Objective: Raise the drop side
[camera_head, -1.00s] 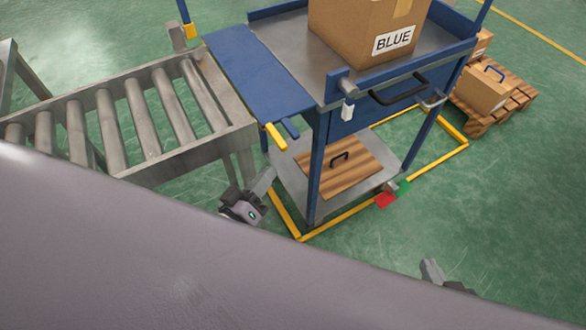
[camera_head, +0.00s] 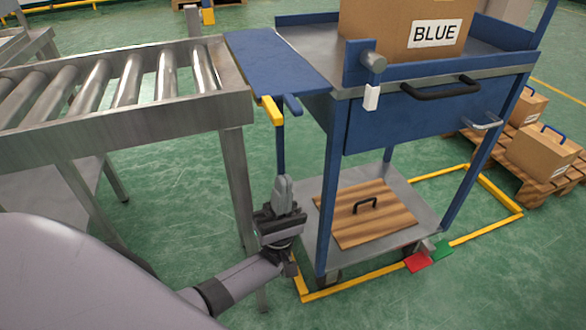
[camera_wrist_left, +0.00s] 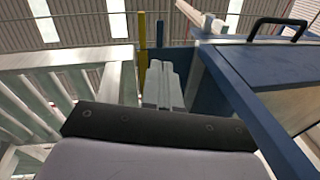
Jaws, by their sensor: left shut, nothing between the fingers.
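The drop side is a flat blue panel (camera_head: 272,62) at the left of the blue cart (camera_head: 345,135). It lies folded out, about level, with its far edge beside the roller conveyor. A yellow-tipped lever (camera_head: 272,110) and a short blue tab (camera_head: 292,105) stick out at its near end. My left gripper (camera_head: 283,188) points up below this end, apart from it, between the conveyor leg and the cart's front post. It is shut and empty; its closed fingers also show in the left wrist view (camera_wrist_left: 162,82). My right gripper is out of view.
The roller conveyor (camera_head: 120,130) stands close on the left. A box marked BLUE (camera_head: 395,30) sits on the cart top. A drawer handle (camera_head: 440,88), white tag (camera_head: 371,97) and lower shelf with a wooden board (camera_head: 365,215) are at the cart's front.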

